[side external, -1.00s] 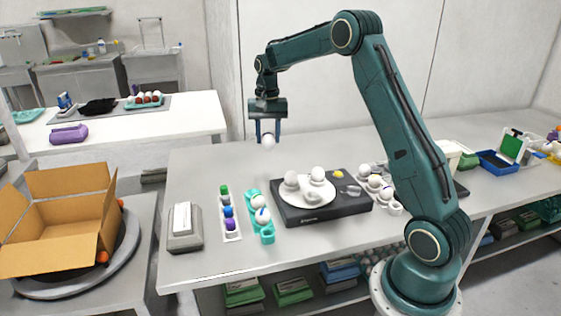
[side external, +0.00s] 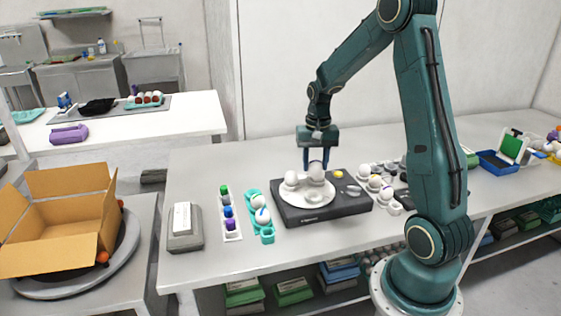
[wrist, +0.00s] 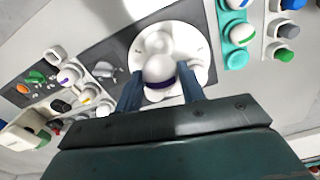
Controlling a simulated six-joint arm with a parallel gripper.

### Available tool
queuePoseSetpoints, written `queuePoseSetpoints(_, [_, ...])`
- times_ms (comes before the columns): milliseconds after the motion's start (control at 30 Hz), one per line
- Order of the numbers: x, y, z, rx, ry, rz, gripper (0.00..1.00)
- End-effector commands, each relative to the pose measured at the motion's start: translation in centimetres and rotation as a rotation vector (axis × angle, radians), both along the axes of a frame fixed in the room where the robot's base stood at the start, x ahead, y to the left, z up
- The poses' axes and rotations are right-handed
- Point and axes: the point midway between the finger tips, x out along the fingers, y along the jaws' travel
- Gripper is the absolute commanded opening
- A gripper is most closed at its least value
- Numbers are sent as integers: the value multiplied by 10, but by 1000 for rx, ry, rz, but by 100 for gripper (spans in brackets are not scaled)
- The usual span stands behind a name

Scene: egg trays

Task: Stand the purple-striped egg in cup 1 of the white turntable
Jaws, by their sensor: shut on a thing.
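The purple-striped egg (wrist: 161,74) is white with a dark purple band; in the wrist view it sits between the fingers of my gripper (wrist: 160,91). My gripper (side external: 316,164) is shut on it, pointing down over the back right part of the white turntable (side external: 304,200). The turntable also shows in the wrist view (wrist: 201,67). Another white egg (side external: 291,179) stands on the turntable's left side. The cup under the held egg is hidden, and I cannot tell whether the egg touches it.
A teal egg tray (side external: 267,234) and a white rack of coloured pieces (side external: 233,236) stand left. A pale tray of eggs (side external: 395,208) is right. The table's back left is clear.

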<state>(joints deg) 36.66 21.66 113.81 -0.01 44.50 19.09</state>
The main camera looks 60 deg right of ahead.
Motion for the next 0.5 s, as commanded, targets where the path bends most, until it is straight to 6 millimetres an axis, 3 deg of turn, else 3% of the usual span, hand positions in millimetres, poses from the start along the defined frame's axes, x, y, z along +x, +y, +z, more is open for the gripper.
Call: queuePoseSetpoints(500, [-1,0,-10,1,1,0,31])
